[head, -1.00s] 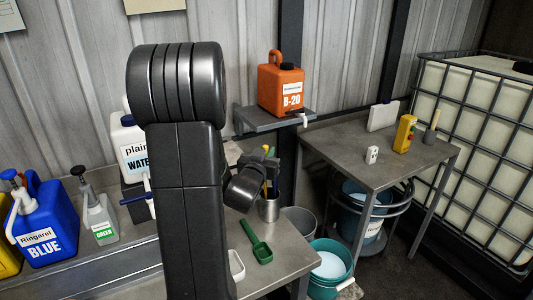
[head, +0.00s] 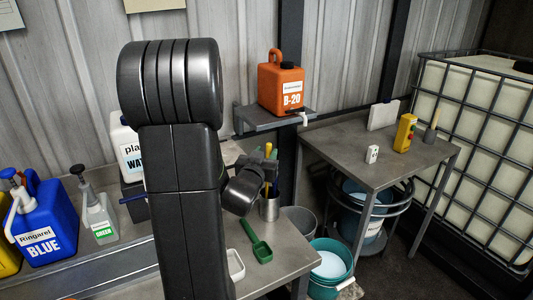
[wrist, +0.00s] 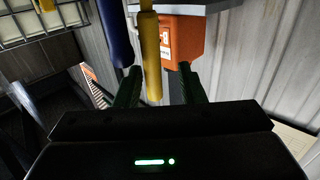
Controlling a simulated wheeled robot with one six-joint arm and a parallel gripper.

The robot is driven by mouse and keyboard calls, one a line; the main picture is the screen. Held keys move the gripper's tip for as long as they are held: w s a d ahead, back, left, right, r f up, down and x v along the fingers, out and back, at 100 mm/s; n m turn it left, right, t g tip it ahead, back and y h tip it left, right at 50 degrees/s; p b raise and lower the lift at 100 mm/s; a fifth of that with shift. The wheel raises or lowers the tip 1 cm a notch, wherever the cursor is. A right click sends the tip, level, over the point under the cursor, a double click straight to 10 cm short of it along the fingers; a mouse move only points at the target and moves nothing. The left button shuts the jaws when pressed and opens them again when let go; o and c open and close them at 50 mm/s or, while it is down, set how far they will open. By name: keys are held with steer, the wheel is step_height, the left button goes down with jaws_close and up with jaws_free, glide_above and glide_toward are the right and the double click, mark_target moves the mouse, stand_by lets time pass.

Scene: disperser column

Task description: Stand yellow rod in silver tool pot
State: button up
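The yellow rod (head: 267,151) stands roughly upright, its lower part showing at the mouth of the silver tool pot (head: 269,209) in the head view. The pot stands near the right end of the metal bench. My gripper (head: 264,166) is above the pot, around the upper part of the rod. In the wrist view the yellow rod (wrist: 151,60) shows between the two fingers of my gripper (wrist: 158,85), with a clear gap to the right finger. The fingers are apart. A blue rod (wrist: 115,32) is beside it, outside the fingers. The pot's inside is hidden.
A green scoop (head: 256,241) and a white tray (head: 236,265) lie in front of the pot. An orange jug (head: 281,88) sits on a wall shelf behind. A grey bucket (head: 301,220) and a teal bucket (head: 331,268) stand right of the bench.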

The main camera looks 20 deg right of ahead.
steer(key=b+v, duration=0.1)
steer(key=v, duration=0.9)
steer(key=shift+s+a+b, duration=0.15)
steer(key=shift+s+b, duration=0.05)
steer(key=shift+b, duration=0.15)
steer(key=shift+w, duration=0.15)
steer(key=p+x, duration=0.2)
steer(key=x, duration=0.9)
steer(key=shift+w+d, duration=0.15)
steer(key=shift+d, duration=0.05)
steer(key=shift+w+d+f, duration=0.15)
steer(key=shift+w, duration=0.05)
steer(key=shift+s+r, duration=0.1)
steer(key=shift+r, duration=0.1)
steer(key=shift+f, duration=0.15)
